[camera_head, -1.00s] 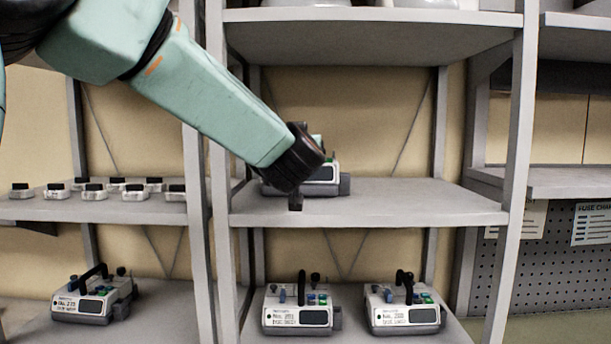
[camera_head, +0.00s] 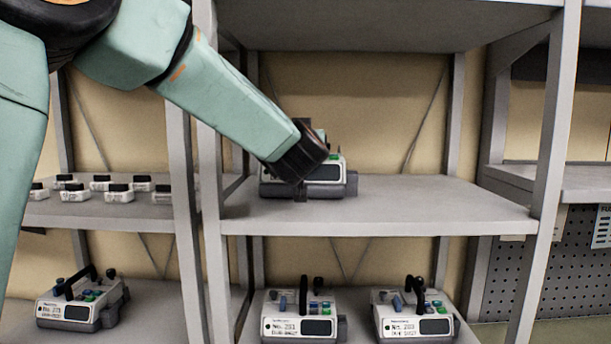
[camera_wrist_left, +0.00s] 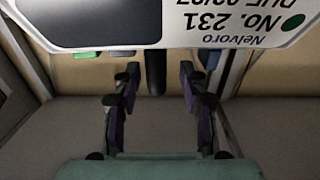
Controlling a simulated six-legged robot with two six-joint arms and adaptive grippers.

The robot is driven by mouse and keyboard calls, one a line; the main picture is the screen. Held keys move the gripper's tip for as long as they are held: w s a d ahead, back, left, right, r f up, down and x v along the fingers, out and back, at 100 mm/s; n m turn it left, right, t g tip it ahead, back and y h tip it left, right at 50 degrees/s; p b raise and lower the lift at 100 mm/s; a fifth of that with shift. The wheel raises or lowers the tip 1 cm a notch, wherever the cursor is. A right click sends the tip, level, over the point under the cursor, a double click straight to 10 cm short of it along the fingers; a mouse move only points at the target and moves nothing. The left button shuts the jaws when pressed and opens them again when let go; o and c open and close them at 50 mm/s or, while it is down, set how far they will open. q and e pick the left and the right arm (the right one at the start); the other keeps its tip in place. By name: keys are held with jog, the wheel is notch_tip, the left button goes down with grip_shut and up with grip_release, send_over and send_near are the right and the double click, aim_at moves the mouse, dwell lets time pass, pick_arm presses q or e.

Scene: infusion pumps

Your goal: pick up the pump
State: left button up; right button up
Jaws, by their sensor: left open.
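A white and grey pump (camera_head: 335,188) stands on the middle shelf, mostly hidden behind my left wrist in the head view. In the left wrist view its white face (camera_wrist_left: 240,22) is close and upside down, with "Nelvoro" and "No. 231" on it and a dark screen. My left gripper (camera_wrist_left: 158,72) is open, its two fingers apart, with a black upright part of the pump (camera_wrist_left: 155,75) showing between them. No contact is visible. In the head view the left gripper (camera_head: 302,188) is largely hidden by its own wrist. My right gripper is not in view.
On the lower shelves stand other pumps: one at centre (camera_head: 300,325), one at right (camera_head: 415,322) and one at left (camera_head: 82,303). Several small white devices (camera_head: 100,184) sit on the left shelf. Shelf posts (camera_head: 208,200) flank the bay; the middle shelf's right side (camera_head: 450,205) is clear.

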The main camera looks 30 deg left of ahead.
pick_arm(q)
jog(key=shift+w+r+p, duration=0.35)
jog(key=shift+w+r, duration=0.25)
jog(key=shift+w, duration=0.1)
jog(key=shift+w+a, duration=0.2)
jog(key=shift+w, duration=0.1)
jog(key=shift+w+a+f, duration=0.55)
jog(key=shift+w+a, duration=0.2)
jog(key=shift+c, duration=0.3)
jog(key=shift+s+d+r, duration=0.4)
jog(key=shift+s+d, duration=0.05)
jog(key=shift+d, duration=0.1)
jog(key=c, duration=0.4)
jog(key=shift+a, duration=0.15)
jog(key=c, duration=0.3)
jog(key=shift+w+a+f, duration=0.15)
jog(key=shift+f, duration=0.05)
grip_shut()
jog(key=shift+f, duration=0.1)
jog(key=shift+f, duration=0.1)
